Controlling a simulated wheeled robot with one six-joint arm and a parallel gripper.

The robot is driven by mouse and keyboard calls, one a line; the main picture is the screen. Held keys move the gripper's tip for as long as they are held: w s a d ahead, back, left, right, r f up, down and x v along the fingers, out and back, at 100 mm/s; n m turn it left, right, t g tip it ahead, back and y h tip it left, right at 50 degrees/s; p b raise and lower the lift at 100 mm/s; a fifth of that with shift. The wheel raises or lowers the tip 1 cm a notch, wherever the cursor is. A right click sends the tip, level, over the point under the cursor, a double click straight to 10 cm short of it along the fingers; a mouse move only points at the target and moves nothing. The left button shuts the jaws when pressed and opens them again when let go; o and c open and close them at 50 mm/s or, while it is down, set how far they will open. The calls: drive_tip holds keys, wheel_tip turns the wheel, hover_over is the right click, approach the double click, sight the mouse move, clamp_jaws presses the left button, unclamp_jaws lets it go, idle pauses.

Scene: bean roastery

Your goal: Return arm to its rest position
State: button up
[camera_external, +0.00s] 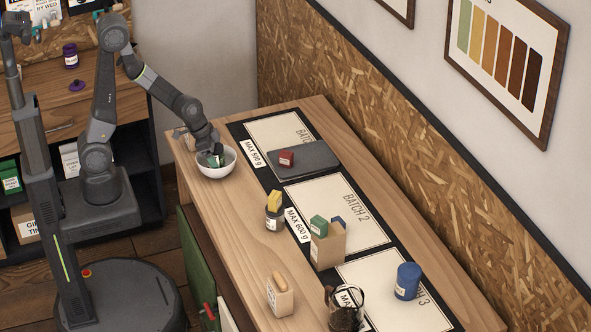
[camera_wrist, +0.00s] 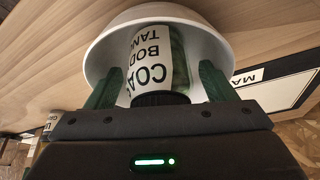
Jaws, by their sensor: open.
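My gripper (camera_external: 209,152) is at the white bowl (camera_external: 215,171) on the near left end of the wooden table (camera_external: 208,207), reaching down into it. In the wrist view the bowl (camera_wrist: 100,52) shows behind my two green fingers (camera_wrist: 157,72), which stand apart. A jar (camera_wrist: 160,58) with a dark lid and a white label lies tilted in the bowl, between the fingers. A gap shows on at least the left side of the jar; contact on the right is unclear. My arm stretches from its base at the left over to the bowl.
A dark mat with batch panels (camera_external: 345,205) runs along the table. A dark slab (camera_external: 312,162) bears a red block (camera_external: 286,159).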

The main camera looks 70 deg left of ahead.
wheel_tip(320, 180, up, 11)
drive_tip(key=shift+f+p, duration=0.15)
drive_tip(key=shift+p, duration=0.4)
drive_tip(key=shift+w+d+r, duration=0.2)
drive_tip(key=shift+w+r, duration=0.05)
drive_tip(key=shift+w, duration=0.25)
drive_tip(key=w+d+r+m+p, duration=0.1)
drive_tip(key=w+d, duration=0.4)
drive_tip(key=w, duration=0.4)
drive_tip(key=w+d+r+m+p, duration=0.1)
drive_tip(key=w+d, duration=0.3)
drive_tip(key=w, duration=0.5)
drive_tip(key=w+d+f+m+h+p, duration=0.1)
drive_tip(key=w+d+f, duration=0.1)
drive_tip(key=w+d, duration=1)
drive_tip(key=shift+d+f, duration=0.35)
drive_tip(key=shift+f, duration=0.05)
